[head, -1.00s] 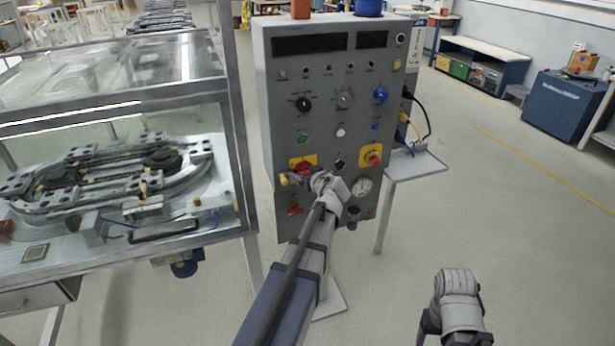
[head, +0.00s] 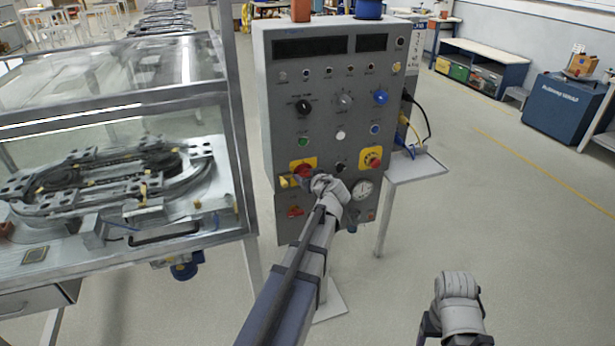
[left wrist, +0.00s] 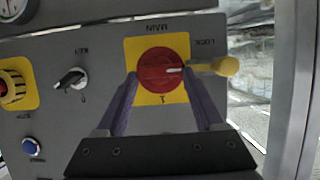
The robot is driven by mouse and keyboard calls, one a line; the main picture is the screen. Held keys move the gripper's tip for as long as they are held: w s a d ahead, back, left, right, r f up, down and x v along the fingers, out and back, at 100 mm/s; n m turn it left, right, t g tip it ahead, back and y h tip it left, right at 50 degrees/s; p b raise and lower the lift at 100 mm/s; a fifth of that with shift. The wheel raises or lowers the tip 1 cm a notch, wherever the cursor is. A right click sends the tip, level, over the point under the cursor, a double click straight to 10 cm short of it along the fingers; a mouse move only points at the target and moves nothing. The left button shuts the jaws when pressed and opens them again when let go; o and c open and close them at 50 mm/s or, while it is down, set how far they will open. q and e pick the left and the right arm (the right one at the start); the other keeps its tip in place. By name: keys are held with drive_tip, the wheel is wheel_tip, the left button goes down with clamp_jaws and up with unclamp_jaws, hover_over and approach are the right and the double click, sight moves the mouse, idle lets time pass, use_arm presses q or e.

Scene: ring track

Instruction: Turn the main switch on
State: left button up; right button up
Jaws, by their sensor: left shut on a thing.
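The main switch is a round red knob (left wrist: 160,72) on a yellow plate (left wrist: 140,47), seen upside down in the left wrist view, with the word MAIN beside it. A white mark on the knob points right in that view, toward a yellow tag-like piece (left wrist: 228,66). My left gripper (left wrist: 162,78) has one finger on each side of the knob and is shut on it. In the head view the switch (head: 303,168) is on the grey control panel (head: 325,75), partly hidden by my left gripper (head: 304,179). My right gripper (head: 452,338) is low at right, its fingertips cut off.
A black key switch (left wrist: 70,78) and a red emergency knob (head: 373,160) are near the main switch. A glass-covered ring track (head: 100,185) stands left of the panel. A small shelf (head: 420,166) juts out at its right.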

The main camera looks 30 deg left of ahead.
use_arm(q)
drive_tip(key=shift+w+d+f+m+g+y+b, duration=0.15)
drive_tip(key=shift+m+g+y+b, duration=0.15)
drive_tip(key=shift+m, duration=0.3)
drive_tip(key=shift+w+d+f+m+g+y+b, duration=0.15)
drive_tip(key=shift+m+g+y, duration=0.15)
drive_tip(key=shift+m, duration=0.3)
drive_tip(key=shift+w+d+f+m+g+y+b, duration=0.1)
drive_tip(key=shift+f+m+g+y+b, duration=0.2)
drive_tip(key=shift+m+y+b, duration=1)
drive_tip(key=shift+w+d+f+m+g+y+b, duration=0.1)
drive_tip(key=shift+m+g+y+b, duration=0.35)
drive_tip(key=shift+m+b, duration=1.6)
drive_tip(key=shift+f+m+g+y+b, duration=0.2)
drive_tip(key=shift+m+y+b, duration=0.95)
drive_tip(key=shift+m, duration=0.9)
drive_tip(key=shift+r, duration=0.1)
drive_tip(key=o, duration=1.4)
